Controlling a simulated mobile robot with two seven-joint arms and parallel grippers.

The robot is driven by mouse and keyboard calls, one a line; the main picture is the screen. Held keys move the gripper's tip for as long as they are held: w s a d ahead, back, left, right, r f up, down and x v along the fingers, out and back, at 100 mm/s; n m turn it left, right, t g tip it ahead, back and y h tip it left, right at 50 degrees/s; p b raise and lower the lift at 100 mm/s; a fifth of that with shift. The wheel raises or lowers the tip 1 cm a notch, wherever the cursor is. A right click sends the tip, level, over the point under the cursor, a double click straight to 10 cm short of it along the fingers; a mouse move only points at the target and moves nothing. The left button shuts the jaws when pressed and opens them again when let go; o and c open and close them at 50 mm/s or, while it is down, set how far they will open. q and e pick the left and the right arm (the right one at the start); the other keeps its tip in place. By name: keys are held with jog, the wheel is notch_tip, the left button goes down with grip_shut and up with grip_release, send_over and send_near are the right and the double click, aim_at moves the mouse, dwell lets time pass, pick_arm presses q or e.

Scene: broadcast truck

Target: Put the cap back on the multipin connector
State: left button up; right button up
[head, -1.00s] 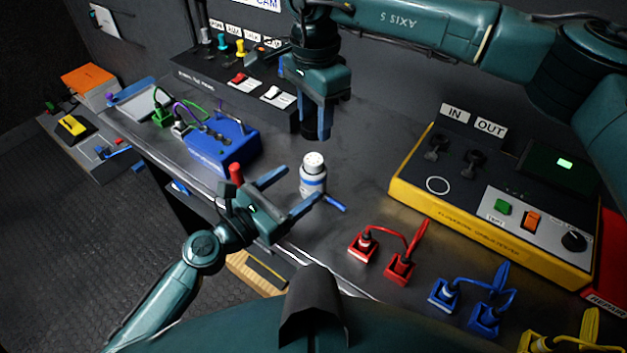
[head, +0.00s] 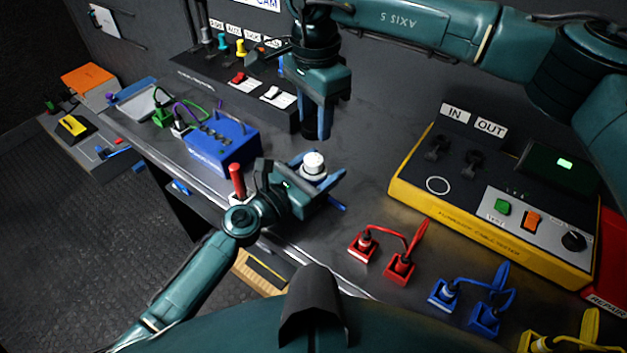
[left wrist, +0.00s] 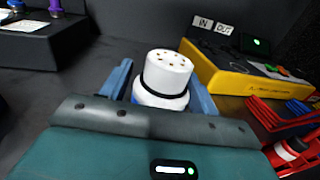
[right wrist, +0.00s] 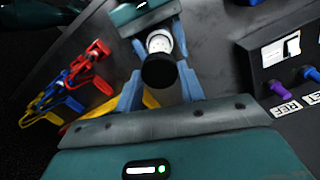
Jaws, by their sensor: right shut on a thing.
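The white multipin connector (head: 313,164), its pin face up, stands upright on the bench. It also shows in the left wrist view (left wrist: 166,72), with a blue band and a dark ring below the pin face. My left gripper (head: 322,179) is open, with its blue fingers on either side of the connector; contact cannot be made out. My right gripper (head: 318,130) points down above and behind the connector, shut on the black cap (right wrist: 159,71). The cap is apart from the connector in the head view, and in the right wrist view it covers part of it.
A blue box (head: 222,146) and a red-handled tool (head: 236,180) are left of the connector. A yellow cable tester (head: 490,240) stands at the right. Red (head: 400,267) and blue (head: 485,317) plugs with cables line the front edge. A switch panel stands behind.

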pick_arm(q)
jog(key=c, duration=1.2)
pick_arm(e)
send_over(315, 159)
jog(key=shift+f, duration=2.5)
jog(key=shift+f, duration=0.9)
jog(key=shift+f, duration=0.6)
